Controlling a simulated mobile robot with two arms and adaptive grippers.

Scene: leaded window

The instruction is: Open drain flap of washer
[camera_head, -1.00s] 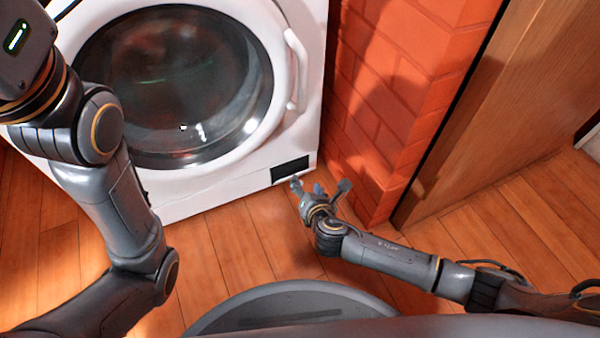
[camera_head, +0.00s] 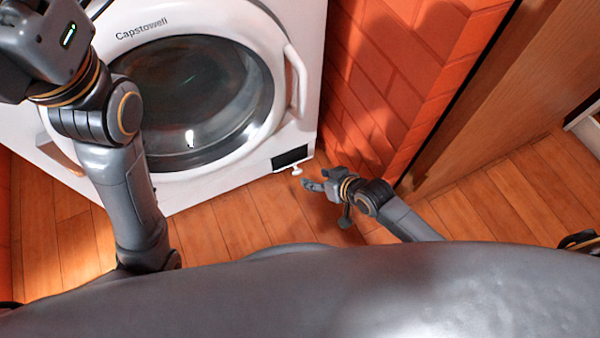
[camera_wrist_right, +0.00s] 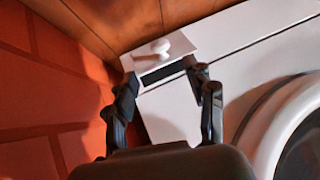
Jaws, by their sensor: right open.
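The white washer (camera_head: 230,190) stands at upper left in the head view. Its drain opening (camera_head: 290,158) shows as a dark rectangle at the lower right corner. The white drain flap with its knob (camera_head: 296,171) stands out below the opening, swung away from the body. In the right wrist view the flap (camera_wrist_right: 183,47) carries a round knob (camera_wrist_right: 160,46), with a dark gap beside it. My right gripper (camera_head: 326,202) is open and empty, right of the flap and apart from it. My left arm crosses the washer's left side; its gripper fingers are out of frame.
A red brick wall (camera_head: 395,80) rises close to the right of the washer. A wooden panel (camera_head: 530,90) stands farther right. The wooden floor (camera_head: 230,215) in front of the washer is clear. The round door's handle (camera_head: 297,80) juts out above the flap.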

